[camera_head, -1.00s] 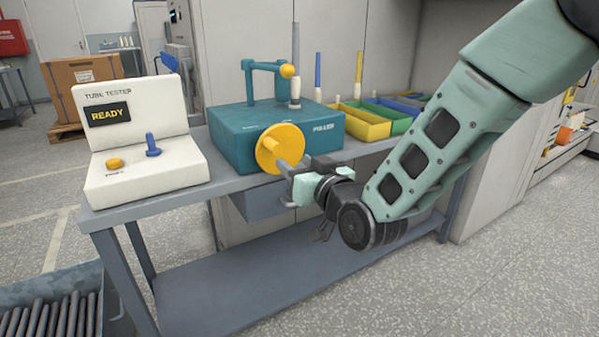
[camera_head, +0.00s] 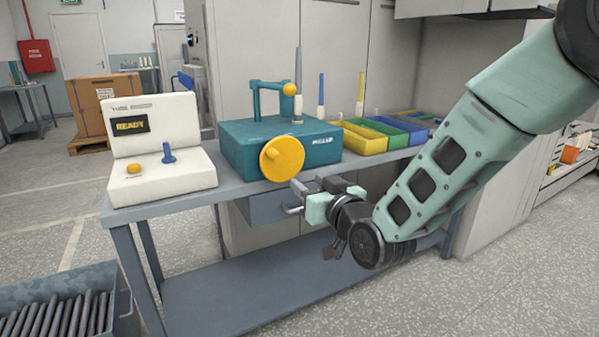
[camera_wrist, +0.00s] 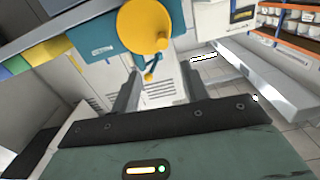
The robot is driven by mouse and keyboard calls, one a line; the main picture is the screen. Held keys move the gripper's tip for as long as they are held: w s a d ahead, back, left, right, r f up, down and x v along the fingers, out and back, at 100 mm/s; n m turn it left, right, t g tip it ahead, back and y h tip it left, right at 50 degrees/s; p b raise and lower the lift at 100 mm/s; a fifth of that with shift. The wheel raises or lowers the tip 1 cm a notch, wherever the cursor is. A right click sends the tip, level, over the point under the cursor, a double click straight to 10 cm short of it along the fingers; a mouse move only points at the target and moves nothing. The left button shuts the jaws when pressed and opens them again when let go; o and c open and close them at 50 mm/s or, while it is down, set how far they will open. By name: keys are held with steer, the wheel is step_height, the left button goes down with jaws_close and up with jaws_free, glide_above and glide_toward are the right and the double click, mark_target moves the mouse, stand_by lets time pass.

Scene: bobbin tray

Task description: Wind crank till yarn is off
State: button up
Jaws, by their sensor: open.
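The teal machine (camera_head: 285,143) stands on the grey bench with a round yellow crank wheel (camera_head: 282,161) on its front. The wheel and its yellow knob (camera_wrist: 161,43) show at the top of the wrist view. A teal arm with a yellow ball (camera_head: 289,89) stands on the machine, beside a slim grey tube (camera_head: 298,75) with a white lower part. I cannot make out yarn on it. My gripper (camera_head: 310,186) is open and empty, in front of the bench edge, low and right of the wheel. Its fingers (camera_wrist: 160,75) are apart and clear of the wheel.
A white tester (camera_head: 160,150) reading READY, with a blue peg (camera_head: 168,153), stands at the left. Yellow, green and blue bins (camera_head: 363,138) sit right of the machine. A drawer (camera_head: 268,207) hangs under the bench. A crate of dark rods (camera_head: 60,300) is at lower left.

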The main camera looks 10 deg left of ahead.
mark_target(281, 160)
steer(key=w+a+n+p, duration=0.3)
steer(key=w+p, duration=0.1)
steer(key=w+a+n+p, duration=0.2)
steer(key=w+a+p, duration=0.1)
steer(key=w+p, duration=0.1)
steer(key=w+a+n+p, duration=0.3)
steer(key=w+p, duration=0.1)
steer(key=w, duration=0.1)
steer(key=shift+w+a+r+n+p, duration=0.2)
steer(key=shift+a+r+n+p, duration=0.1)
steer(key=shift+p, duration=0.1)
stand_by(0.4)
steer(key=c, duration=1)
